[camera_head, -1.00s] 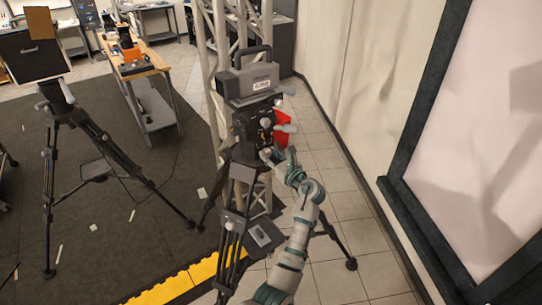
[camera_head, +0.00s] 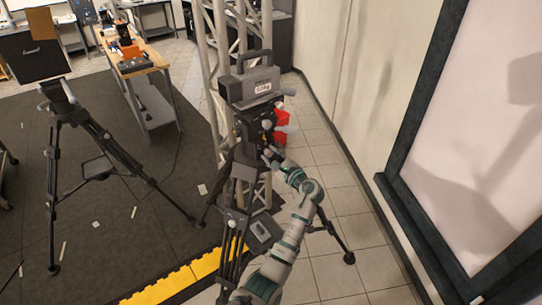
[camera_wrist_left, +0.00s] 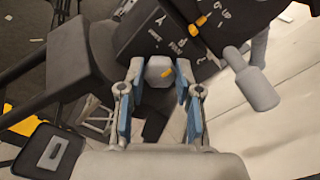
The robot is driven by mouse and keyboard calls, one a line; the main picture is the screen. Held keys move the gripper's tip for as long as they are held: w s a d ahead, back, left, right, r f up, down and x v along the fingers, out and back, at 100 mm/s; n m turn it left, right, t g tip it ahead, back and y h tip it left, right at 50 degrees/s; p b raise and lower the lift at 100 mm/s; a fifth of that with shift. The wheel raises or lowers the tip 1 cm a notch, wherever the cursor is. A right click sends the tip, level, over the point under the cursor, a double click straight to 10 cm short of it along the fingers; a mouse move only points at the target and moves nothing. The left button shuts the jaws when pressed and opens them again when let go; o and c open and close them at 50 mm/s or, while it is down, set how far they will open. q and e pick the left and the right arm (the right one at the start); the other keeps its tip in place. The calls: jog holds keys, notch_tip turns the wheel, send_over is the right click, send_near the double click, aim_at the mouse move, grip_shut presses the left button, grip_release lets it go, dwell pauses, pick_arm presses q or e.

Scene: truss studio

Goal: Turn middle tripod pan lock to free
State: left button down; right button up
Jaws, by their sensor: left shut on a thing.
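The middle tripod (camera_head: 232,225) stands upright with a grey box-shaped camera (camera_head: 250,87) on its dark head (camera_head: 252,125). My left gripper (camera_head: 270,157) is at the side of the head, just below it. In the left wrist view, a pale grey knob (camera_wrist_left: 158,68) with an orange mark sits between the blue-padded fingertips of my left gripper (camera_wrist_left: 158,82), which is shut on it. The dark head panel (camera_wrist_left: 178,32) beside it bears white lettering and an orange mark. My fingers hide part of the knob's sides. My right gripper is out of view.
A grey handle (camera_wrist_left: 250,80) sticks out right of the knob in the wrist view. A truss (camera_head: 204,75) stands close behind the tripod. Another tripod (camera_head: 52,190) is at left, and a dark-framed panel (camera_head: 480,140) at right.

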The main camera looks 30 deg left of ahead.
pick_arm(q)
jog(key=n, duration=0.1)
jog(key=f+n, duration=0.1)
jog(key=shift+d+n+b, duration=0.1)
jog(key=shift+n+b, duration=0.3)
jog(key=n+b, duration=0.2)
jog(key=n, duration=0.2)
jog(key=shift+s+f+n, duration=0.1)
jog(key=shift+s+n, duration=0.05)
jog(key=shift+n, duration=0.25)
jog(key=shift+n+b, duration=0.55)
jog(key=shift+n, duration=0.55)
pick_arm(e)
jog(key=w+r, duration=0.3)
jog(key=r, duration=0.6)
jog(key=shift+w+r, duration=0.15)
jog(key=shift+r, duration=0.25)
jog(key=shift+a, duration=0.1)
pick_arm(q)
jog(key=c, duration=0.9)
grip_release()
jog(key=shift+c, duration=0.2)
jog(key=shift+o, duration=0.8)
jog(key=shift+r, duration=0.35)
jog(key=shift+d, duration=0.1)
